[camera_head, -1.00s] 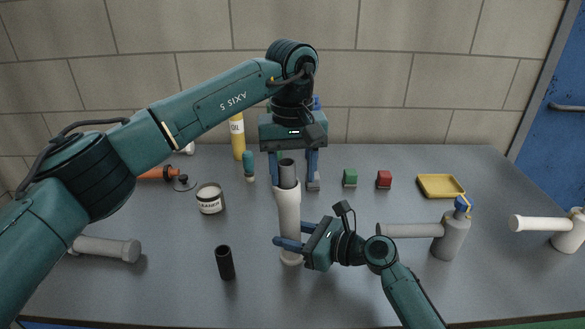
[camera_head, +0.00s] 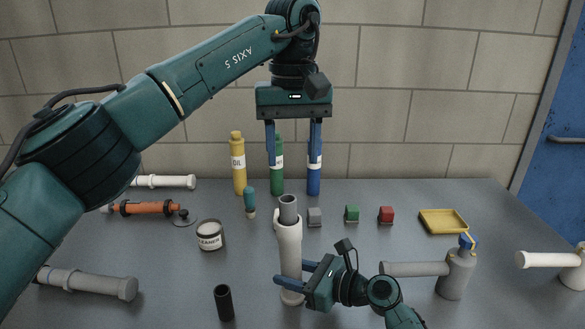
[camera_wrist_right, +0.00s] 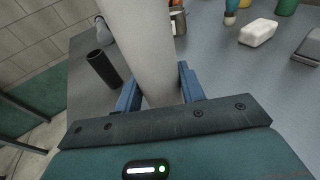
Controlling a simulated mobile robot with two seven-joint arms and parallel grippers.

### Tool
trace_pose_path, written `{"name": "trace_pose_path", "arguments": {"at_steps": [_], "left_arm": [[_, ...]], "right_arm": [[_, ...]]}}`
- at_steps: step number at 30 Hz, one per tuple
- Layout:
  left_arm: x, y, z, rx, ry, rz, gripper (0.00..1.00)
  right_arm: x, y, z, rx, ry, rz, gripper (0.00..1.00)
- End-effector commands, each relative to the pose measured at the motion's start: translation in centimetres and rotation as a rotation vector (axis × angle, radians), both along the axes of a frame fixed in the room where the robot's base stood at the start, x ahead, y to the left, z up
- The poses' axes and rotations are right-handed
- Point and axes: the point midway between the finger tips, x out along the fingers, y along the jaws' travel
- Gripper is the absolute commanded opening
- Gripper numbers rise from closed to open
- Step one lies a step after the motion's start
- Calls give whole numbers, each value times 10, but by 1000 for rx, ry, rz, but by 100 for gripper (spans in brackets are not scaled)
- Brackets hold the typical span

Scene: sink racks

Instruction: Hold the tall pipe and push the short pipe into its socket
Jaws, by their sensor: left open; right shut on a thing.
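The tall white pipe (camera_head: 290,248) stands upright on the table. A short grey pipe (camera_head: 288,208) sticks up out of the socket at its top; how deep it sits inside is hidden. My right gripper (camera_head: 284,281) is shut around the lower part of the tall pipe, which also shows between its blue fingers in the right wrist view (camera_wrist_right: 150,45). My left gripper (camera_head: 293,160) is open and empty, pointing down above the short pipe, its fingers apart from it.
A black tube (camera_head: 224,302) stands front left of the pipe, with a cleaner can (camera_head: 210,236) behind it. Grey (camera_head: 315,217), green (camera_head: 352,214) and red (camera_head: 386,215) blocks lie right. A yellow tray (camera_head: 443,222) and a spray bottle (camera_head: 456,270) are further right. Bottles line the back.

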Motion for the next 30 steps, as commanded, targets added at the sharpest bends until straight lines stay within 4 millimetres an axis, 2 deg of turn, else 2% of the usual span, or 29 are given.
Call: {"name": "trace_pose_path", "arguments": {"at_steps": [1, 12, 13, 21, 30], "left_arm": [[0, 0, 2, 0, -1, 0, 51], [0, 0, 3, -1, 0, -2, 51], [0, 0, 2, -1, 0, -2, 51], [0, 0, 3, -1, 0, -1, 51], [0, 0, 3, -1, 0, -1, 51]], "right_arm": [[-2, -1, -8, -11, 12, 2, 19], [-2, -1, -9, -14, 14, 2, 19], [-2, -1, -10, -14, 14, 2, 42], [-1, -1, -5, -7, 8, 0, 64], [-2, -3, -3, -6, 4, 0, 65]]}}
